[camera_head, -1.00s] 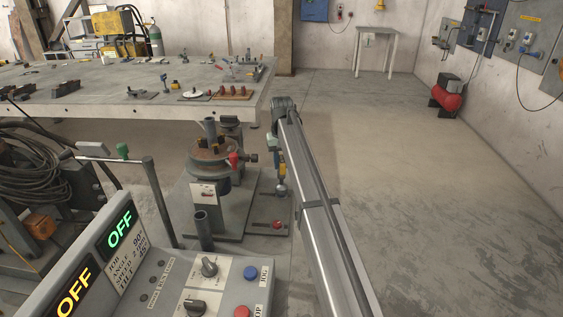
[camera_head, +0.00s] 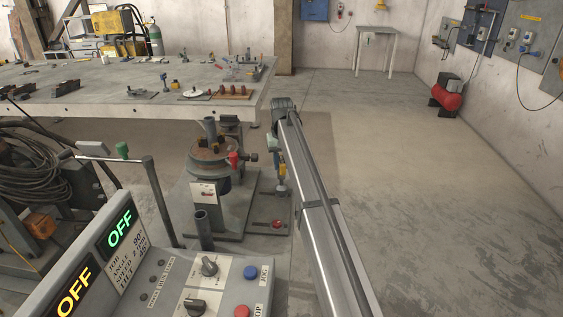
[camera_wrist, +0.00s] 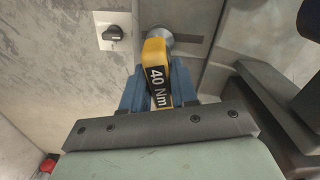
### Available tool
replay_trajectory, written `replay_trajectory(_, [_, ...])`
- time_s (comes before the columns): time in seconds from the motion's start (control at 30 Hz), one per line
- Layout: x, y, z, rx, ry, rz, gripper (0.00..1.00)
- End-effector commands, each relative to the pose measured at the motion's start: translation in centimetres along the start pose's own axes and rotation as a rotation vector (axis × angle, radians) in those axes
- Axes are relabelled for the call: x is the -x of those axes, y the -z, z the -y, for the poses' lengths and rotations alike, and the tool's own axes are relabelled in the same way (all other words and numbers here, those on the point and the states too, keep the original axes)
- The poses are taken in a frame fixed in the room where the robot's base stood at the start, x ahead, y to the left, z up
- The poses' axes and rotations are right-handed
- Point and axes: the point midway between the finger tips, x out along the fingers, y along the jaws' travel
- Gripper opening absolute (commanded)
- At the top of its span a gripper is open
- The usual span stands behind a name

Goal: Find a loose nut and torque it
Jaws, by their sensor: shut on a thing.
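My gripper (camera_wrist: 160,92) has blue fingers and is shut on a yellow torque tool (camera_wrist: 156,72) marked "40 Nm". The tool's round metal end (camera_wrist: 157,33) points away from the wrist. In the head view the tool (camera_head: 282,171) hangs just right of the positioner, and the arm partly hides the gripper. The positioner's round, rusty turntable (camera_head: 207,166) stands on a grey base, with a red-handled part (camera_head: 233,160) at its right rim. Individual nuts are too small to tell apart, and I cannot see whether any is loose.
A control panel (camera_head: 225,270) with two "OFF" displays, knobs and blue and red buttons is at the front left. A selector knob (camera_wrist: 112,34) on a pale plate shows in the wrist view. A large worktable (camera_head: 110,95) with tools is behind.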

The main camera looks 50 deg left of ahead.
Motion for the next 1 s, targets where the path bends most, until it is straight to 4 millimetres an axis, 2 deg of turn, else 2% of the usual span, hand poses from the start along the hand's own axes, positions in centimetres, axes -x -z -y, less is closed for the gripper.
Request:
replay_trajectory(0.9, [-1.0, 0.0, 0.0, 0.000, 0.000, -0.001, 0.00])
replay_trajectory(0.93, [-1.0, 0.0, 0.0, 0.000, 0.000, -0.001, 0.25])
replay_trajectory(1.0, [-1.0, 0.0, 0.0, 0.000, 0.000, -0.001, 0.18])
